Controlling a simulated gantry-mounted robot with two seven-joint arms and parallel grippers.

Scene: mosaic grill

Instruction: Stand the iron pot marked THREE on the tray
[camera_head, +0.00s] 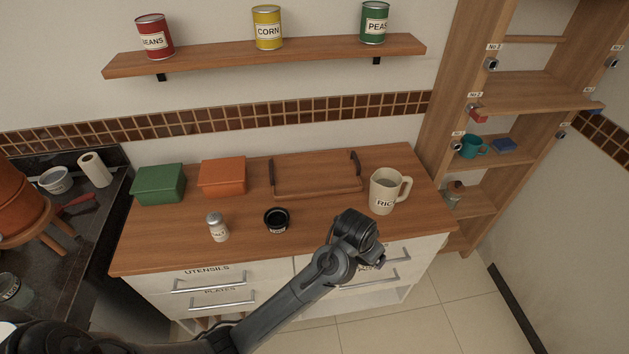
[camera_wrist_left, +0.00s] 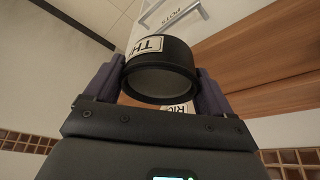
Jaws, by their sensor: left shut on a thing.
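My left gripper (camera_wrist_left: 160,72) is shut on a black iron pot (camera_wrist_left: 168,60), with one finger on each side. Its white label (camera_wrist_left: 148,45) shows letters starting "TH"; the rest is hidden. In the head view my left arm reaches over the front right of the counter; its dark end (camera_head: 354,232) hides the fingers, and I cannot make out the held pot there. The wooden tray (camera_head: 317,192) with two dark handles lies at the back middle of the counter, and looks empty. My right gripper is not in view.
A second small black pot (camera_head: 277,219) stands in front of the tray, its label unreadable. A salt shaker (camera_head: 217,227) is left of it. A RICE jug (camera_head: 386,192) stands right of the tray. Green (camera_head: 159,184) and orange (camera_head: 222,177) boxes sit left. A shelf (camera_head: 265,57) hangs above.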

